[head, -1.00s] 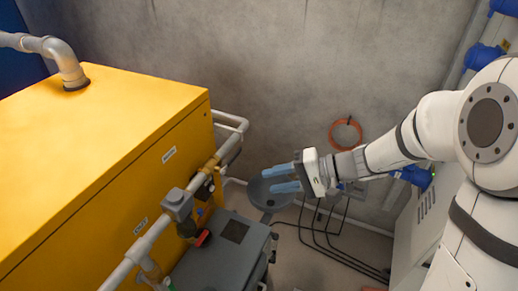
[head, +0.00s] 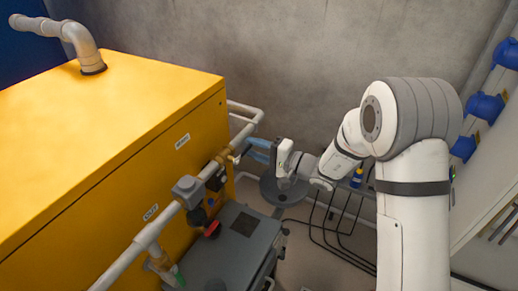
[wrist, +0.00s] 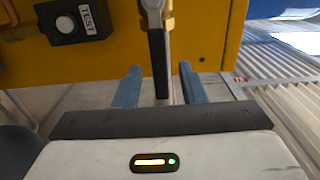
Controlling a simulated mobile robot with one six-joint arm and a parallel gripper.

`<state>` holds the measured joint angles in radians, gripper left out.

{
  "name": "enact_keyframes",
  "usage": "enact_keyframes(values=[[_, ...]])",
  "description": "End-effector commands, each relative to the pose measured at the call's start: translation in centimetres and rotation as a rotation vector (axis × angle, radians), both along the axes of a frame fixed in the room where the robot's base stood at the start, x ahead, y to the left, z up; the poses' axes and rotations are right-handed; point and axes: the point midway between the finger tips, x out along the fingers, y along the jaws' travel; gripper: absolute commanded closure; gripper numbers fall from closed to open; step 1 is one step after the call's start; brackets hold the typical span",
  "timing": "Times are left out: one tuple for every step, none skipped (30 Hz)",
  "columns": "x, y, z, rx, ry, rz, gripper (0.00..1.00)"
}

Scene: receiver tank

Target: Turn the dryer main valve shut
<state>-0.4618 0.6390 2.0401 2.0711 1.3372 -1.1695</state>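My gripper (head: 258,150) is open, its two blue fingers pointing at the pipe beside the yellow dryer cabinet (head: 90,150). In the wrist view, a dark lever handle (wrist: 158,60) on a brass valve body (wrist: 152,8) lies between the two spread fingers, with a gap on each side. The fingers do not grip it. In the head view the brass fitting (head: 226,157) sits on the grey pipe just left of the fingertips. The lever is hard to make out there, and no label naming this valve is readable.
A red handle (head: 212,230) and grey valve box (head: 187,188) sit lower along the pipe. A black button box (wrist: 66,24) labelled TEST is at the wrist view's upper left. A grey unit (head: 225,250) stands below the pipe; black cables (head: 330,225) hang right of my gripper.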

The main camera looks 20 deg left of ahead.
Motion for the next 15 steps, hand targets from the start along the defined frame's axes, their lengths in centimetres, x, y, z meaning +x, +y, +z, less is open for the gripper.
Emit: enact_keyframes(values=[[0.00, 0.32, 0.01, 0.000, 0.000, 0.001, 0.63], [0.01, 0.44, 0.01, 0.000, 0.001, 0.000, 0.63], [0.02, 0.56, 0.00, 0.000, 0.001, 0.000, 0.63], [0.02, 0.61, 0.00, 0.000, 0.001, 0.000, 0.63], [0.03, 0.64, -0.01, 0.000, 0.001, 0.000, 0.63], [0.04, 0.65, -0.01, 0.000, 0.001, 0.000, 0.63], [0.03, 0.65, -0.02, 0.000, 0.001, 0.000, 0.63], [0.03, 0.64, -0.02, 0.000, 0.001, 0.000, 0.63], [0.03, 0.64, -0.02, 0.000, 0.001, 0.000, 0.63], [0.02, 0.64, -0.02, 0.000, 0.001, 0.000, 0.63], [0.02, 0.64, -0.02, 0.000, 0.001, 0.000, 0.64], [0.01, 0.63, -0.02, 0.000, 0.001, 0.000, 0.68], [0.00, 0.63, -0.02, 0.000, 0.001, 0.000, 0.70], [0.00, 0.63, -0.02, 0.000, 0.001, 0.000, 0.73], [0.00, 0.63, -0.02, -0.001, 0.001, 0.000, 0.76]])
